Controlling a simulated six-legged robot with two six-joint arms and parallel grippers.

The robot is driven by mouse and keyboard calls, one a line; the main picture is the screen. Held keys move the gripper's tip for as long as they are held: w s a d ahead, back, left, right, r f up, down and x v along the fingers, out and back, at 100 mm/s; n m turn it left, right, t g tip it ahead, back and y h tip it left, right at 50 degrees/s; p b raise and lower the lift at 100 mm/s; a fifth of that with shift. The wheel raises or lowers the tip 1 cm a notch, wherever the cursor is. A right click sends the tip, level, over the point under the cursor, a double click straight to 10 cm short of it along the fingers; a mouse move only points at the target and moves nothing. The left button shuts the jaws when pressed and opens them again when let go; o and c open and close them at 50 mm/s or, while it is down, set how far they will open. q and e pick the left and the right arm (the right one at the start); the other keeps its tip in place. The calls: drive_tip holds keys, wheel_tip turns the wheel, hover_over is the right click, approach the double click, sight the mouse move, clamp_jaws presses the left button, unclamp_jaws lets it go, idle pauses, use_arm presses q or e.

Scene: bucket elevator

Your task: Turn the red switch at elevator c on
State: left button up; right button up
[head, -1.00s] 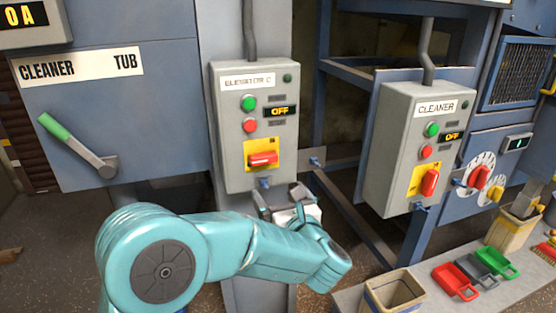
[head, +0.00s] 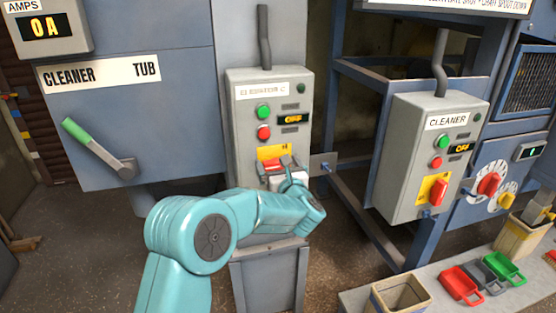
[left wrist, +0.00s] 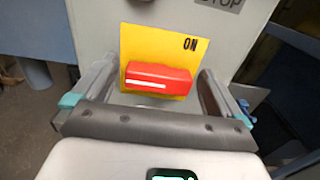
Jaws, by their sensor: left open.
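The elevator C box (head: 240,140) is grey, with a green button, a red button and a display reading OFF. Its red switch (left wrist: 158,78) lies horizontal on a yellow plate (left wrist: 190,55) marked ON at its upper right. My left gripper (head: 282,168) is in front of the switch and partly hides it in the head view. In the left wrist view the left gripper (left wrist: 155,90) is open, with one finger on each side of the switch's ends. I cannot tell whether the fingers touch it. My right gripper is not in view.
A similar cleaner box (head: 405,150) with its own red switch (head: 438,193) stands to the right. A lever with a green handle (head: 82,135) is on the left panel. Small coloured trays (head: 462,283) and a bin (head: 400,296) are on the shelf at lower right.

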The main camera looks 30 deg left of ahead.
use_arm(q)
drive_tip(key=shift+w+a, duration=0.25)
drive_tip(key=c, duration=0.9)
drive_tip(key=shift+c, duration=0.2)
